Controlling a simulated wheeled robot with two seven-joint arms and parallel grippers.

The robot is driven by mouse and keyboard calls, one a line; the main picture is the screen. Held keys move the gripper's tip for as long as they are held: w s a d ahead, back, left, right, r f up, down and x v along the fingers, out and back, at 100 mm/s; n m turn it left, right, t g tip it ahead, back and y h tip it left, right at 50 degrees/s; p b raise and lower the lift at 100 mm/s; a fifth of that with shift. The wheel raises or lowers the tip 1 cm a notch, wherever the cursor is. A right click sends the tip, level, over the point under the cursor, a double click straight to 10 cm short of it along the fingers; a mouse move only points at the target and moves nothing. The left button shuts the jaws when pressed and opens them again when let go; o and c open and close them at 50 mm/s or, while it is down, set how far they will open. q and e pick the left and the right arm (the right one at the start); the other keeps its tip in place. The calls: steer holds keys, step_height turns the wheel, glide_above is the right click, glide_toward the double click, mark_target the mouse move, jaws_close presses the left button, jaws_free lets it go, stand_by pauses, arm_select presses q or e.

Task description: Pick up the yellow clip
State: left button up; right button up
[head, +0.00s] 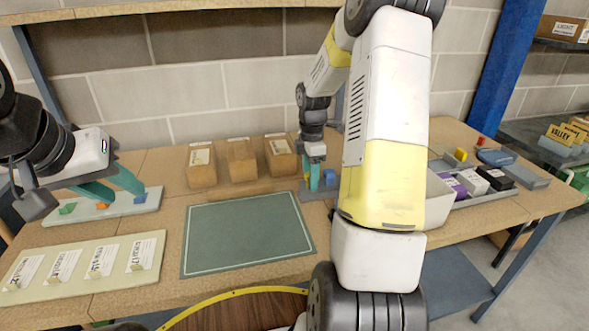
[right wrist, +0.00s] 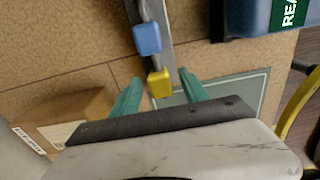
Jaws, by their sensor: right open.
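In the right wrist view the yellow clip (right wrist: 159,83) sits at the near end of a narrow grey strip (right wrist: 164,55). A blue clip (right wrist: 147,38) is further along the strip. My right gripper (right wrist: 161,78) is open, with the yellow clip between its teal fingertips and a gap visible on each side. In the head view my right gripper (head: 315,182) is low over the strip, left of the blue clip (head: 330,177); its fingers largely hide the yellow clip. My left gripper (head: 122,194) is open above a pale board (head: 75,215) at the left.
The pale board holds a green clip (head: 67,209), an orange clip (head: 102,206) and a blue one. Cardboard boxes (head: 241,162) stand behind a clear green mat (head: 245,230). A labelled card board (head: 85,270) lies front left. A tray of small boxes (head: 485,196) is at the right.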

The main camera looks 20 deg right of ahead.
jaws_close()
stand_by(0.3)
